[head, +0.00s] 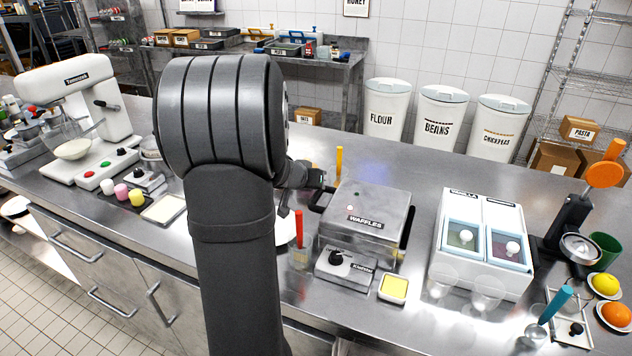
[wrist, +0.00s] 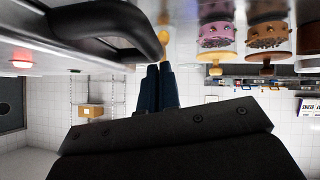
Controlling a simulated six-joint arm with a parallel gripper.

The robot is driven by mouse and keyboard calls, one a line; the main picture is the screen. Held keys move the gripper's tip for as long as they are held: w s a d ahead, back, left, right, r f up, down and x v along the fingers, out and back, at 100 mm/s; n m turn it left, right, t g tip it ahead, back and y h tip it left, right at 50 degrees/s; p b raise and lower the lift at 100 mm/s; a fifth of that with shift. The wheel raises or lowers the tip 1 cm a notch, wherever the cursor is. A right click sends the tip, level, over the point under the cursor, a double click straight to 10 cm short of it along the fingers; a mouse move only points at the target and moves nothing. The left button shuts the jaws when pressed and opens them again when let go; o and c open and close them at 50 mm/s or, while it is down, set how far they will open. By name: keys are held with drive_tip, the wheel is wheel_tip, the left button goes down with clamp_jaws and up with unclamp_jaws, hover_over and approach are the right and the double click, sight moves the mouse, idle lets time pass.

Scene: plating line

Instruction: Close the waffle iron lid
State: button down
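The waffle iron (head: 372,246) is a metal box on the steel counter, in the middle of the head view. Its lid (head: 372,203), labelled WAFFLES, lies flat or nearly flat over the base; I cannot tell if a small gap is left. The lid's dark handle (head: 318,203) sticks out at its left side. The handle (wrist: 130,30) looms large at the top of the wrist view. My gripper (head: 322,182) is beside the handle, partly hidden by my arm. Its two fingers (wrist: 158,70) are together, with nothing seen between them, close to the handle; contact is unclear.
A control box with a black knob (head: 338,257) and a yellow-filled dish (head: 393,288) stand before the iron. A white two-bin unit (head: 483,240) and clear cups (head: 441,280) are to the right. A red-handled tool (head: 299,228) stands upright at the left. A mixer (head: 75,110) is far left.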

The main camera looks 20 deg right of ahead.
drive_tip(key=shift+s+f, duration=0.2)
drive_tip(key=shift+f, duration=0.3)
drive_tip(key=s+a+r, duration=0.3)
drive_tip(key=a+r, duration=0.4)
drive_tip(key=r, duration=0.4)
drive_tip(key=shift+s+r, duration=0.15)
drive_tip(key=shift+s, duration=0.2)
drive_tip(key=w+d+f, duration=0.1)
drive_tip(key=d+f, duration=0.1)
drive_tip(key=f, duration=0.1)
drive_tip(key=w+d+f, duration=0.1)
drive_tip(key=d+f, duration=0.1)
drive_tip(key=f, duration=0.2)
drive_tip(key=w+d+f, duration=0.2)
drive_tip(key=d+f, duration=0.1)
drive_tip(key=shift+f, duration=0.3)
